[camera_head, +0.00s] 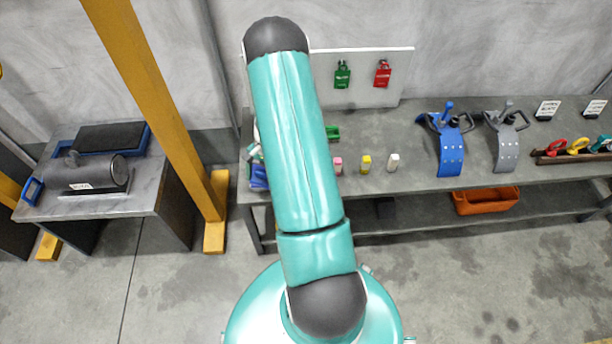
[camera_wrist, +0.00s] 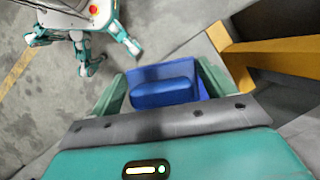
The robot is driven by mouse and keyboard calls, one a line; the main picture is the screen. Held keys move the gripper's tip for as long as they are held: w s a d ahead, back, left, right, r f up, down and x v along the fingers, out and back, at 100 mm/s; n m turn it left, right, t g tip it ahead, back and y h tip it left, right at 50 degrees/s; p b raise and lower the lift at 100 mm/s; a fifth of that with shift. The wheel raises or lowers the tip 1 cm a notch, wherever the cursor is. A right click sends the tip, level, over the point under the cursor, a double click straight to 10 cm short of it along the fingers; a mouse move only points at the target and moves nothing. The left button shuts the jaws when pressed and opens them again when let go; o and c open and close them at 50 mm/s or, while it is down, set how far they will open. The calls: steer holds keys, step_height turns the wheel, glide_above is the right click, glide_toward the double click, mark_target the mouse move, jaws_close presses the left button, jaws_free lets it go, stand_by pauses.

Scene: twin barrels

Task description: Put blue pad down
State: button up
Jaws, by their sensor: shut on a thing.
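The blue pad (camera_wrist: 163,92) is between the two green fingers of my gripper (camera_wrist: 163,88) in the wrist view. It shows a rounded bar in front of a flat, lighter blue face. My gripper is shut on it. In the head view my arm hides most of the gripper. A small blue part (camera_head: 259,177) shows just left of my arm, at the left end of the long workbench; I cannot tell whether it is the pad. Whether the pad touches a surface is hidden.
The long workbench (camera_head: 430,175) holds pink, yellow and white small blocks, blue and grey clamp-like tools (camera_head: 450,145) and a tool rack. A side table (camera_head: 140,195) bears a dark cylinder (camera_head: 90,175). A yellow post (camera_head: 150,90) stands between the tables.

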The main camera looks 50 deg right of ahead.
steer(key=s+d+r+m+t+h, duration=0.1)
steer(key=s+d+r+m+t, duration=0.1)
steer(key=s+d+m, duration=0.6)
steer(key=s+d+r+m+t, duration=0.1)
steer(key=s+d+m+t, duration=0.1)
steer(key=s+d+m, duration=0.65)
steer(key=w+f+n, duration=0.1)
steer(key=w+f, duration=0.1)
steer(key=w, duration=0.1)
steer(key=w+f+n, duration=0.1)
steer(key=w+f, duration=0.2)
steer(key=w, duration=0.1)
steer(key=w+a+f+n, duration=0.1)
steer(key=w+f, duration=0.2)
steer(key=shift+w+f, duration=0.2)
steer(key=shift+w, duration=0.1)
steer(key=shift+w+f, duration=0.35)
steer(key=shift+f, duration=0.1)
steer(key=shift+w+f, duration=0.15)
steer(key=shift+f, duration=1.45)
steer(key=shift+f, duration=0.15)
